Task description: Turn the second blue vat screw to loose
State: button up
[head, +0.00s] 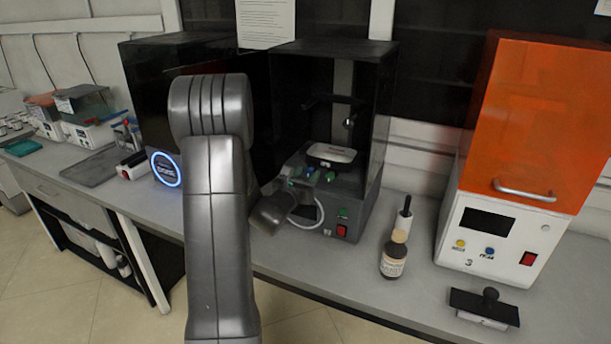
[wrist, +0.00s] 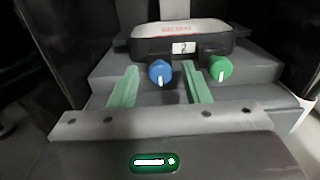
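The blue vat screw (wrist: 160,72) is a round knob with a white mark pointing down, at the front of the vat (wrist: 180,36) with its "2" label. The blue screw also shows small in the head view (head: 310,172). A green knob (wrist: 220,68) sits to its right. My gripper (wrist: 161,82) is open, its green fingers either side of the blue screw in the wrist view. I cannot tell whether they touch it. In the head view my arm reaches into the open-fronted dark printer (head: 345,205), and the fingers are hard to make out.
The printer's dark side walls close in around the vat. Another dark printer (head: 150,90) stands left.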

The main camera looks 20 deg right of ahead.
jog(key=c, duration=0.9)
jog(key=shift+o, duration=0.2)
